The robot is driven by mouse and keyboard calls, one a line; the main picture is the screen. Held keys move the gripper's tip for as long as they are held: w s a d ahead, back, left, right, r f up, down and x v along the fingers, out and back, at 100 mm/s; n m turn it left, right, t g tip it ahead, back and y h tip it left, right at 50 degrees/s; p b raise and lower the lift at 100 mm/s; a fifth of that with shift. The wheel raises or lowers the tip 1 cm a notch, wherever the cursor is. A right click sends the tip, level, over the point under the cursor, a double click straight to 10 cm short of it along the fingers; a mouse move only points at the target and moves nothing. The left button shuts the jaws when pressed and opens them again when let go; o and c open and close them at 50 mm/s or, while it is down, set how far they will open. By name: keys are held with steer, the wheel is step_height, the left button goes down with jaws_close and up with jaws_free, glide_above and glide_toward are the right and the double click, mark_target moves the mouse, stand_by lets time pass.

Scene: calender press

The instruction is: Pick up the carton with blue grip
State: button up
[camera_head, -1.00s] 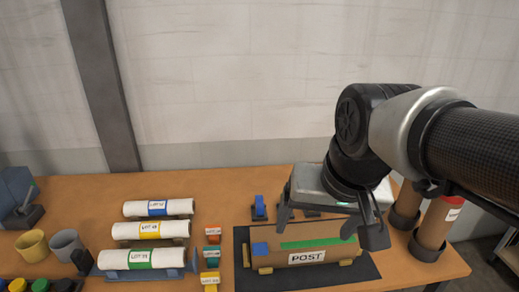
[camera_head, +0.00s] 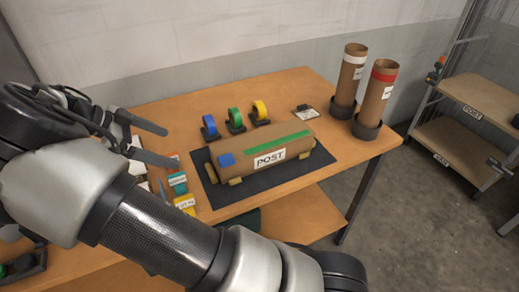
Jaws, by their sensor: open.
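A brown carton (camera_head: 293,163) marked POST lies on a dark mat (camera_head: 210,184). It has a blue patch (camera_head: 226,160) near its left end and a green strip along its top. The blue patch is the only blue I see on this carton. My gripper (camera_head: 171,149) is at the left, its two fingers spread apart with nothing between them. It is left of the carton in the picture and apart from it. My arm crosses the lower left and hides that part of the table.
Blue, green and yellow tape rolls (camera_head: 235,117) stand behind the carton. Two brown tubes (camera_head: 377,93) stand upright in dark holders at the right. Small labelled boxes (camera_head: 178,183) sit left of the mat. A shelf cart (camera_head: 470,118) stands at the far right, beyond open floor.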

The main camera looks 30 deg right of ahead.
mark_target(215, 162)
steer(key=x, duration=1.7)
steer(key=shift+d+p, duration=0.1)
steer(key=shift+p, duration=0.3)
steer(key=shift+c, duration=0.4)
